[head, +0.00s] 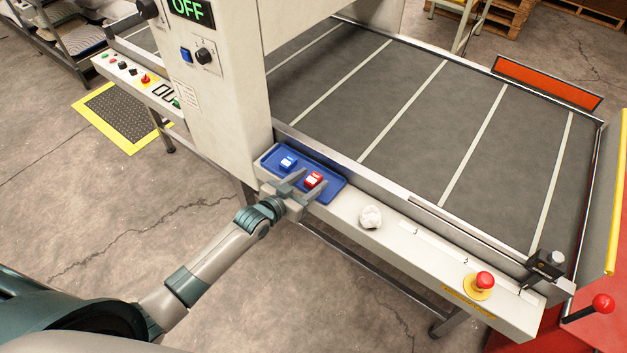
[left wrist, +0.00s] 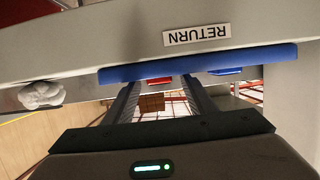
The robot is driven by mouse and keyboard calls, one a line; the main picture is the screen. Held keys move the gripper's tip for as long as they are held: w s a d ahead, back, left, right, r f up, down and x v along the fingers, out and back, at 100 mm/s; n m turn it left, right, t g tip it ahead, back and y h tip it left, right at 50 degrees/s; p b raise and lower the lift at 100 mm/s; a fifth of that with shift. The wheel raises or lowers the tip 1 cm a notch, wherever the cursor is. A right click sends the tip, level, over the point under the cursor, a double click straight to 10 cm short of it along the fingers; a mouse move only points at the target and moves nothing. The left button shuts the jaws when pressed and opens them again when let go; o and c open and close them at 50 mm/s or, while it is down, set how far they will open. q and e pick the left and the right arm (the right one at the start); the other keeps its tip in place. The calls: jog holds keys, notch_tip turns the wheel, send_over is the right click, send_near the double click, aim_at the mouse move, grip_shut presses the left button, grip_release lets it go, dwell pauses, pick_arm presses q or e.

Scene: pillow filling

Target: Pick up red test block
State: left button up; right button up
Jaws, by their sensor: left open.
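The red test block (head: 313,180) lies in a blue tray (head: 331,194) on the machine's front ledge, and has a white band. A blue block (head: 288,163) with a white band sits left of it in the same tray. My left gripper (head: 307,180) is open at the tray's front edge, its fingers pointing toward the red block. In the left wrist view the fingers (left wrist: 160,88) are apart, with the tray's edge (left wrist: 200,64) across them. The red block (left wrist: 158,81) shows only partly there, near the left finger. My right gripper is not in view.
A crumpled white lump (head: 370,217) lies on the ledge right of the tray. A red emergency button (head: 484,280) on a yellow base stands farther right. The conveyor (head: 400,110) lies behind a metal rail; the machine's tall housing (head: 222,90) rises left of the tray.

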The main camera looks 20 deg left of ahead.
aim_at(310, 183)
pick_arm(q)
jog(key=c, duration=1.2)
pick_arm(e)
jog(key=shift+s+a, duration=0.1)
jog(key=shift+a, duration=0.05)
pick_arm(q)
jog(key=shift+r, duration=0.1)
